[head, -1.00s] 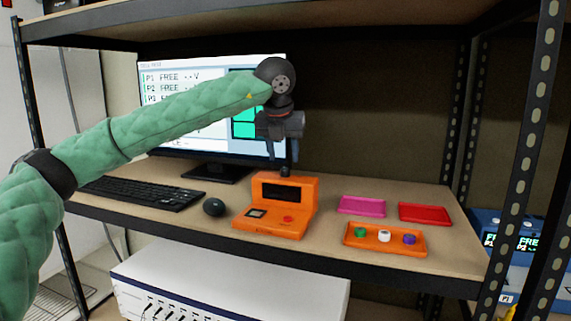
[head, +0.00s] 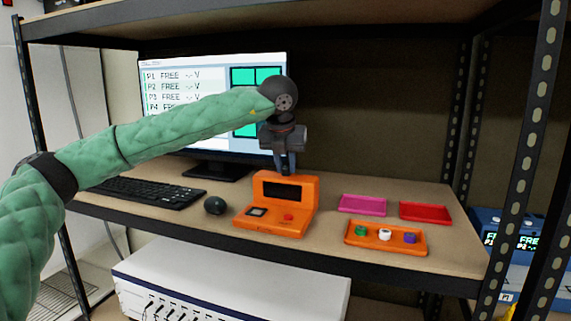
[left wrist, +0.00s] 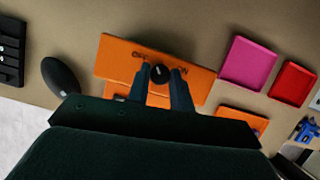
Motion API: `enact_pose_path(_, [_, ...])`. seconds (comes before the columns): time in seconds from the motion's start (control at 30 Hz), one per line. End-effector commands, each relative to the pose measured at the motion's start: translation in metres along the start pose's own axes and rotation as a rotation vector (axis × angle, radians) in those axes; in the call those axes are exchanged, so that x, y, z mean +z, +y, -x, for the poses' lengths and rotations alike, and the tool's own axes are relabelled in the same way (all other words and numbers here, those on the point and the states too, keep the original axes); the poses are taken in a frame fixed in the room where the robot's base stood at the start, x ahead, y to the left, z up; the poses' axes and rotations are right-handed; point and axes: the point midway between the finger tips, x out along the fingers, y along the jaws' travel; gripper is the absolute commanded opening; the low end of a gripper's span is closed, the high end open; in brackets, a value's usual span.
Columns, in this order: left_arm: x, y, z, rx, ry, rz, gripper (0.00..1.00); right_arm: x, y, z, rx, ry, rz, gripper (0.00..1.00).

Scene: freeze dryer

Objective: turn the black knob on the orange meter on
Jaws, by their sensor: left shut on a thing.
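The orange meter (head: 254,222) stands on the shelf, with a dark screen on its raised back part and a red button on its low front. In the left wrist view the meter (left wrist: 115,56) shows from above, with lettering on both sides of the black knob (left wrist: 160,72). My left gripper (head: 288,168) points down at the top of the meter. In the left wrist view its two fingers (left wrist: 163,78) are shut on the knob, one on each side. In the head view the fingers mostly hide the knob. My right gripper is in neither view.
A black mouse (head: 214,205) and a keyboard (head: 140,192) lie left of the meter. A monitor (head: 213,154) stands behind. An orange tray (head: 350,241) with small coloured pieces, a pink tray (head: 362,205) and a red tray (head: 425,212) are to the right.

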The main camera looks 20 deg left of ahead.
Motion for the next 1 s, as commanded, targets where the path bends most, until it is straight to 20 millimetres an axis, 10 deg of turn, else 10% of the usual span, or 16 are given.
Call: enact_pose_path(1.0, [0.002, 0.005, -0.001, -0.254, 0.001, -0.607, 0.0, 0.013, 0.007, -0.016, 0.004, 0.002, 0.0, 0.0])
